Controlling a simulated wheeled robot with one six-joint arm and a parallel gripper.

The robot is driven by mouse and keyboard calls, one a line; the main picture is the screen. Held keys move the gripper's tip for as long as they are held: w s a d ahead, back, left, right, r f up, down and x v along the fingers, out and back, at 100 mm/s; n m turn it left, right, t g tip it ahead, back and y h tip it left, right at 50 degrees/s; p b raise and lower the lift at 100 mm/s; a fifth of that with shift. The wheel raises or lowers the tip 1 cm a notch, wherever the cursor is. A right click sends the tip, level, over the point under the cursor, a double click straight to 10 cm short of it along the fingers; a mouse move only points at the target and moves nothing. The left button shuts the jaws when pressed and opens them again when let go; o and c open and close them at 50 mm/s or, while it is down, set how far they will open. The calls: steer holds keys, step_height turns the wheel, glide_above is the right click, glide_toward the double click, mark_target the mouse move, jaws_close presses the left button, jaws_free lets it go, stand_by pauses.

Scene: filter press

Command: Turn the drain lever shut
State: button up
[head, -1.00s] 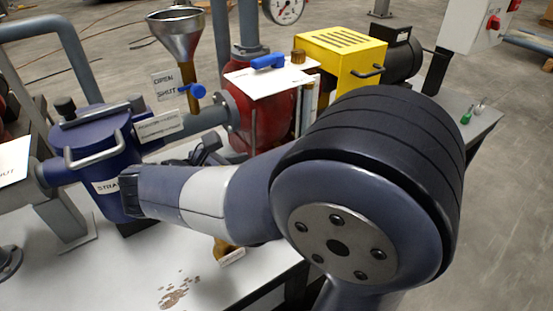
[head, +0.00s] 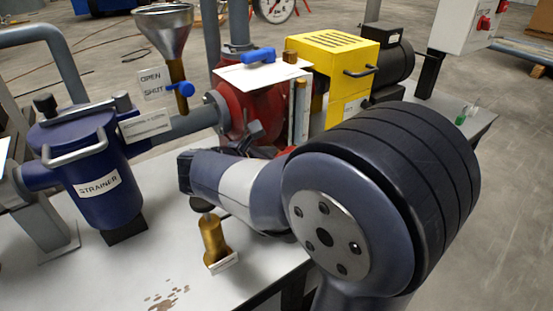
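I cannot tell for sure which handle is the drain lever. A small blue lever (head: 185,89) sits on the stem below the metal funnel (head: 166,32), beside a plate marked OPEN and SHUT (head: 152,84). Another blue lever (head: 258,56) lies along a white plate (head: 262,75) above the red pump body. A brass fitting (head: 213,238) with a dark top and a small label stands on the bench. A dark part, apparently my gripper (head: 252,133), shows behind my arm near the red body. It is mostly hidden, and its fingers cannot be made out.
The blue strainer (head: 105,175) stands at the left with its grey handle. The yellow guard (head: 335,70) and black motor (head: 385,60) stand behind my arm. Brown flakes (head: 166,298) lie on the bench (head: 95,265). The bench front is mostly clear.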

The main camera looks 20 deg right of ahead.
steer(key=shift+c, duration=0.3)
jaws_close()
